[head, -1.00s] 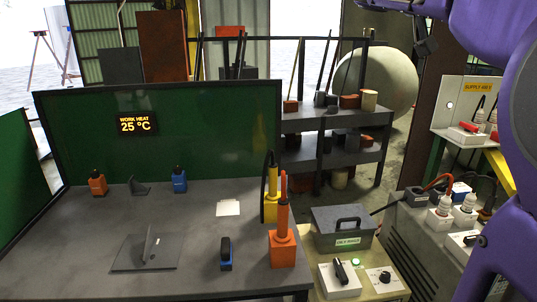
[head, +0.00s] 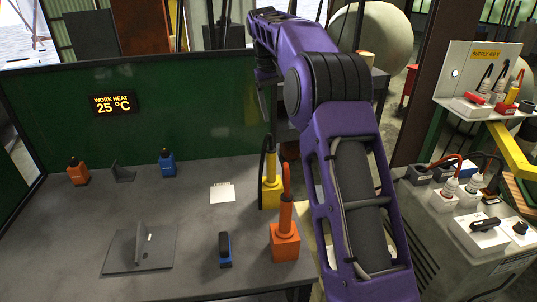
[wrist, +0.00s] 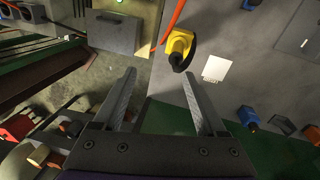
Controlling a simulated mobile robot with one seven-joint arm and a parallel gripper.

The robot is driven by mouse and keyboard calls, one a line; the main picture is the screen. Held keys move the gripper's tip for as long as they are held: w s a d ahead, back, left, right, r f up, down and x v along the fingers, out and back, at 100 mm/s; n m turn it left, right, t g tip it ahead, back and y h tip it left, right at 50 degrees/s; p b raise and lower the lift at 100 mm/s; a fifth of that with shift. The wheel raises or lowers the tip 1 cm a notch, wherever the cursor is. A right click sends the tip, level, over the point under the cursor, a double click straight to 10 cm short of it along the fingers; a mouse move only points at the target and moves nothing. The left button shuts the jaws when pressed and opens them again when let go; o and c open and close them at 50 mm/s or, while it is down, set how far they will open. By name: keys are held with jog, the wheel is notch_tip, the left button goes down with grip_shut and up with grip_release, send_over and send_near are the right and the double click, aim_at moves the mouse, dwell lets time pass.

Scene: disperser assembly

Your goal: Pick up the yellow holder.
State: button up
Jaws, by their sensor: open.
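The yellow holder (head: 271,192) stands upright on the right side of the grey table, with a black cable looping at its left. It also shows in the wrist view (wrist: 180,43), seen from above, just beyond and slightly right of the middle of my fingers. My gripper (wrist: 159,77) is open with nothing between its fingers. In the head view it hangs at the end of my purple arm, above and behind the yellow holder, partly hidden by the arm. The fingers appear apart from the holder.
An orange holder (head: 285,243) with an orange cable stands close in front of the yellow one. A white paper (head: 222,192) lies to its left. A blue-and-black tool (head: 225,250) and a metal plate (head: 140,249) are nearer. A green screen (head: 150,130) stands behind the table.

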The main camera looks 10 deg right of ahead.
aim_at(271, 161)
jog(key=f, duration=0.4)
jog(key=f+y+b, duration=0.1)
jog(key=f, duration=0.4)
jog(key=w+a+f+y, duration=0.1)
jog(key=f, duration=0.3)
jog(key=shift+a+f+n, duration=0.1)
jog(key=shift+f+n, duration=0.1)
jog(key=shift+n, duration=0.2)
jog(key=shift+w+f+b, duration=0.2)
jog(key=shift+f, duration=1.25)
jog(key=shift+w+f+b, duration=0.2)
jog(key=shift+f, duration=1.25)
jog(key=shift+r, duration=0.1)
grip_shut()
